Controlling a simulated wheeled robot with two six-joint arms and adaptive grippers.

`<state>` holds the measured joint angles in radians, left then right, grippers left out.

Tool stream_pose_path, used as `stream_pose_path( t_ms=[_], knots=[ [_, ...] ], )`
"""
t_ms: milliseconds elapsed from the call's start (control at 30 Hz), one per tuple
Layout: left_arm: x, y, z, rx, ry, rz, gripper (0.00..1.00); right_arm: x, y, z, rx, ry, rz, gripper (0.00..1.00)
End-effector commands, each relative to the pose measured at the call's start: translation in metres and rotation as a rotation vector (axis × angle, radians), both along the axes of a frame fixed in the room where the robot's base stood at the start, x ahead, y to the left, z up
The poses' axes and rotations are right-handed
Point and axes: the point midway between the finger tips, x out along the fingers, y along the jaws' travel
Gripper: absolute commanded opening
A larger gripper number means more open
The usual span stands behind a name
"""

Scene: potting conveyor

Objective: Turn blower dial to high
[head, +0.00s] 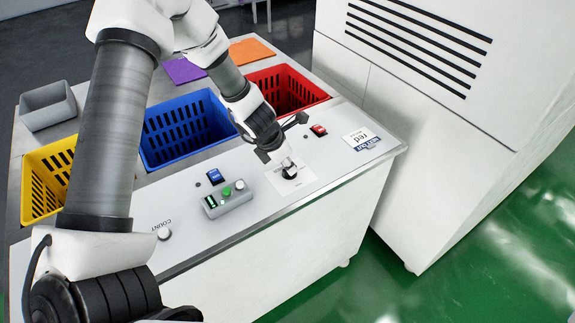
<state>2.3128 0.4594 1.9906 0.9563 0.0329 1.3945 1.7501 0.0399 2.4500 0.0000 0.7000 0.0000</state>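The dial (289,174) is a small black round knob on a white label plate (301,187) on the grey control panel. My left gripper (284,153) reaches down over it from the upper left, its tip end close above or at the dial. Dark linkage parts spread to both sides of the gripper and a pale piece shows just above the knob. I cannot tell whether the fingers are apart or closed, or whether they touch the dial. The dial's setting and the plate's print are too small to read. My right gripper is not in view.
The panel also bears a red switch (318,130), a blue switch (215,176), a grey box with green lights (228,198) and a COUNT knob (164,233). Yellow (41,207), blue (163,155) and red (299,104) baskets stand behind. A large white cabinet (440,110) is at right.

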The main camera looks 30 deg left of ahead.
Motion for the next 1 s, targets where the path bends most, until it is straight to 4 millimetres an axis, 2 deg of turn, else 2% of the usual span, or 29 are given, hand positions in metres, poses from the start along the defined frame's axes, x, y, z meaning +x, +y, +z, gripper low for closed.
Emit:
stream_pose_path(
  t_ms=[267, 467, 667, 1000],
  knots=[
    [-0.001, 0.000, -0.002, 0.002, 0.005, -0.012, 0.00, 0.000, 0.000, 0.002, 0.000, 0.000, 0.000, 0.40],
    [-0.002, 0.001, -0.001, 0.001, 0.008, -0.072, 0.00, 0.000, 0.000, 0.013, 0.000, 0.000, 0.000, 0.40],
    [-0.002, 0.001, 0.001, 0.001, 0.008, -0.198, 0.00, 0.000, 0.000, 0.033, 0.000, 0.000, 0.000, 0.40],
    [-0.002, 0.002, 0.001, 0.001, 0.008, -0.509, 0.00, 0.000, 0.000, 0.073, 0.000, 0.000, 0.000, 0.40]
  ],
)
